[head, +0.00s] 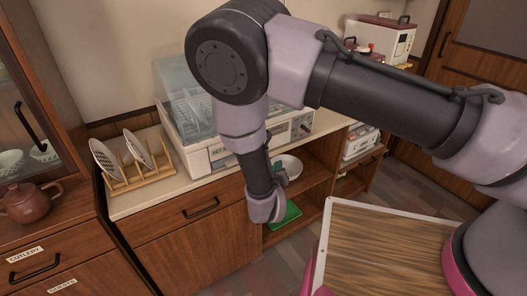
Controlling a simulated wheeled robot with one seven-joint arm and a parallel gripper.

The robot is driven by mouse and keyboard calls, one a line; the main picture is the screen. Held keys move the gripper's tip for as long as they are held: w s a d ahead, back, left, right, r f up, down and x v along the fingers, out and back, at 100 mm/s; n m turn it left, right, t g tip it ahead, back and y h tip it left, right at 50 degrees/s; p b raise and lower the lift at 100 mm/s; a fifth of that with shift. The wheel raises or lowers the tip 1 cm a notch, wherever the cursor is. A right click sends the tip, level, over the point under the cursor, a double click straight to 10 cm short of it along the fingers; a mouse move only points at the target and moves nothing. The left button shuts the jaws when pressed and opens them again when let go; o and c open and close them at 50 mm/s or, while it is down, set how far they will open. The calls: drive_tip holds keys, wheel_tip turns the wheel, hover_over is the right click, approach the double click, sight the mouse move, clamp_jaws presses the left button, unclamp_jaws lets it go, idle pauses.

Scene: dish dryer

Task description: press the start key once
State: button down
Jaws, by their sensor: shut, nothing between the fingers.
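The dish dryer (196,160) is a white box on the counter at the back wall, with a clear bluish lid (178,88) over its rack. A label shows at the left of its front panel (220,153), and a dark round knob (304,128) shows at the right. My arm crosses in front of the panel's middle and hides part of it. I cannot make out the start key. My wrist hangs low in front of the cabinet, below the panel. My gripper's fingers are hidden behind the wrist.
A wooden plate rack (140,178) with two plates stands left of the dryer on the counter (130,205). A white bowl (290,165) and a green tray (284,217) sit on open shelves below. A brown teapot (32,203) stands at far left.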

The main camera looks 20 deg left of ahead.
drive_tip(key=w+a, duration=0.4)
drive_tip(key=shift+a, duration=0.35)
idle(1.9)
drive_tip(key=shift+w+a, duration=0.25)
drive_tip(key=shift+a, duration=0.05)
drive_tip(key=shift+w+a, duration=0.6)
drive_tip(key=shift+a, duration=0.05)
idle(1.1)
drive_tip(key=shift+s+d, duration=0.85)
drive_tip(key=shift+d, duration=0.15)
drive_tip(key=shift+s+d, duration=1.65)
drive_tip(key=shift+d, duration=0.25)
